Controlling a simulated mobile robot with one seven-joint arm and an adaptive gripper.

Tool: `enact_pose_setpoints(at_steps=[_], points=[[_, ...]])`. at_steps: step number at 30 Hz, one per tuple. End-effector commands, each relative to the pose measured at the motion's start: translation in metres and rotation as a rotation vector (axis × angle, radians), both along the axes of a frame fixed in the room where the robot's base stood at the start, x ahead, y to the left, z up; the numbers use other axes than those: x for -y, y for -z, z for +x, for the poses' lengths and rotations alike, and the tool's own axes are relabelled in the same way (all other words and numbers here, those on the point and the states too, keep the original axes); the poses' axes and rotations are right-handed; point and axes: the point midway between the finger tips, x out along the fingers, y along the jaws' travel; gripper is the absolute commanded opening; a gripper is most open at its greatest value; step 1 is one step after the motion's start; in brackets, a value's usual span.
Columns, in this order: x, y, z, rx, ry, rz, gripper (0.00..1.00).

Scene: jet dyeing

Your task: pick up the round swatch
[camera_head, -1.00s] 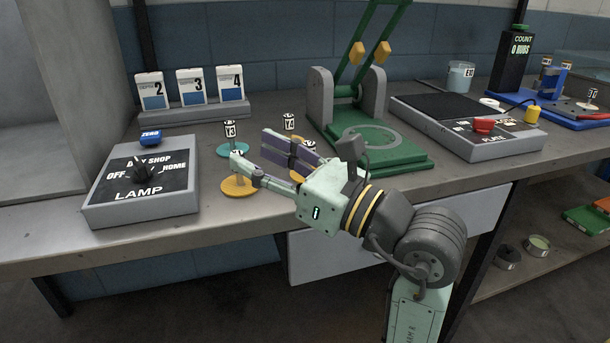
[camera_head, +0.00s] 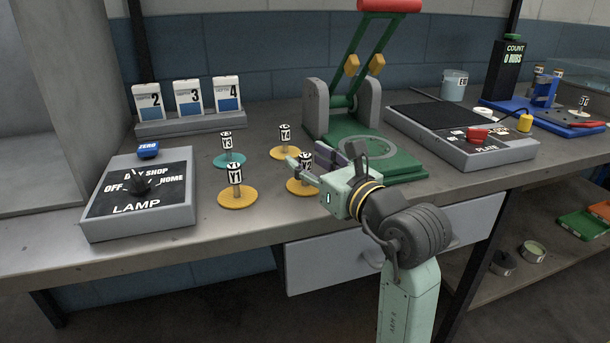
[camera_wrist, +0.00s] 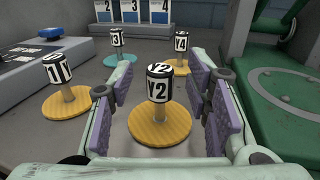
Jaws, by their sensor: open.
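Several round swatches stand on the bench, each a flat disc with an upright post and a labelled black-and-white cap. Y1 (camera_head: 238,198), Y2 (camera_head: 296,187) and Y4 (camera_head: 283,153) have yellow-orange discs; Y3 (camera_head: 230,160) has a teal disc. My gripper (camera_head: 310,164) is open at Y2 and partly covers it in the head view. In the wrist view, the Y2 swatch (camera_wrist: 160,122) stands upright between the two purple finger pads, with visible space on both sides. Y1 (camera_wrist: 66,103) is outside the left finger; Y3 (camera_wrist: 121,61) and Y4 (camera_wrist: 181,65) stand beyond.
A lamp control box (camera_head: 142,195) is at the left, with a rack of numbered cards (camera_head: 190,125) behind. A green press (camera_head: 400,166) with grey side blocks stands close right of my gripper. A grey scale-like box (camera_head: 460,138) lies farther right.

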Motion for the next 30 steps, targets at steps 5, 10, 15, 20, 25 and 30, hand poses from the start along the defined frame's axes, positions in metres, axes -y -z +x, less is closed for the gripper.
enact_pose_setpoints(at_steps=[5,10,15,20,25,30], points=[[-0.0087,-0.0008,0.0136,0.001,0.0,0.0,0.44],[-0.0091,-0.0003,0.0144,0.002,0.001,-0.001,0.44],[-0.0091,-0.0004,0.0141,0.001,0.001,0.0,0.37],[-0.009,-0.0004,0.0141,0.001,0.001,0.0,0.26],[-0.009,-0.0005,0.0141,0.001,0.001,0.0,0.15],[-0.0091,-0.0005,0.014,0.001,0.001,0.0,0.04]])
